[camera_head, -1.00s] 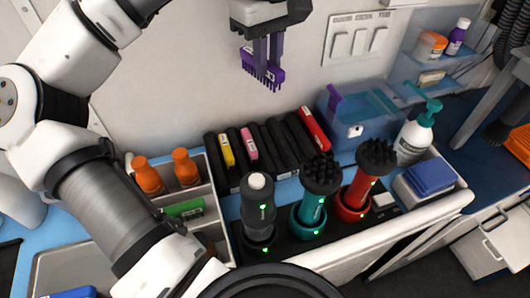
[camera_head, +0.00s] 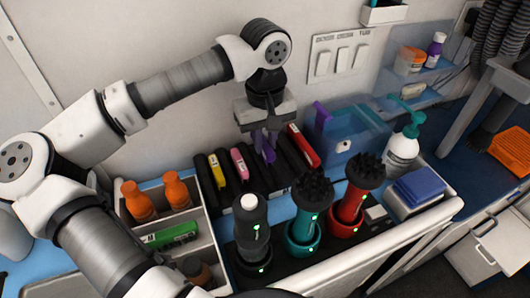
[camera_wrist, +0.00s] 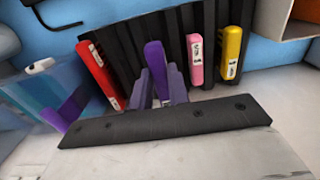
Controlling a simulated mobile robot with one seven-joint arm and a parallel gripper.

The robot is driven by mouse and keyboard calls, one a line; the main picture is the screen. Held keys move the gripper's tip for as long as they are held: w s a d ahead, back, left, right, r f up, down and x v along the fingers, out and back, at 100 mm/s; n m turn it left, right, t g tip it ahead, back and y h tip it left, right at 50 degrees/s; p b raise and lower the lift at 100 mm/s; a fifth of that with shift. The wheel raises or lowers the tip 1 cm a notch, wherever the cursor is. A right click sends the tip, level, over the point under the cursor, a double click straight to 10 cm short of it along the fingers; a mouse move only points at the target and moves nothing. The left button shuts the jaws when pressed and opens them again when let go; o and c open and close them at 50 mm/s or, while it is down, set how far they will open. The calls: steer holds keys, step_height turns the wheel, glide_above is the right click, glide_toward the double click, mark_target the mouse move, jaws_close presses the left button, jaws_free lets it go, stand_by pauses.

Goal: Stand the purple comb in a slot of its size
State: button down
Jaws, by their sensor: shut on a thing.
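My gripper (camera_head: 265,136) is shut on the purple comb (camera_head: 267,154), above the black slotted rack (camera_head: 262,176). A pink comb (camera_wrist: 195,58) and a yellow comb (camera_wrist: 233,50) stand in slots on one side; a red comb (camera_wrist: 98,72) is on the other. In the head view these are the pink (camera_head: 239,163), yellow (camera_head: 216,169) and red (camera_head: 304,146) combs. The purple comb's lower edge is hidden; I cannot tell whether it has entered a slot.
A translucent blue box (camera_head: 350,133) stands right of the rack. Three upright tools in front are grey (camera_head: 251,225), teal (camera_head: 308,205) and red (camera_head: 355,190). Orange bottles (camera_head: 177,190) stand in a divided tray (camera_head: 208,226) at left. The wall is close behind.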

mark_target(265, 143)
steer(key=shift+f, duration=2.55)
steer(key=c, duration=1.3)
jaws_free()
steer(key=shift+c, duration=0.2)
step_height(265, 143, up, 12)
steer(key=shift+r+b, duration=0.2)
steer(key=shift+b, duration=0.35)
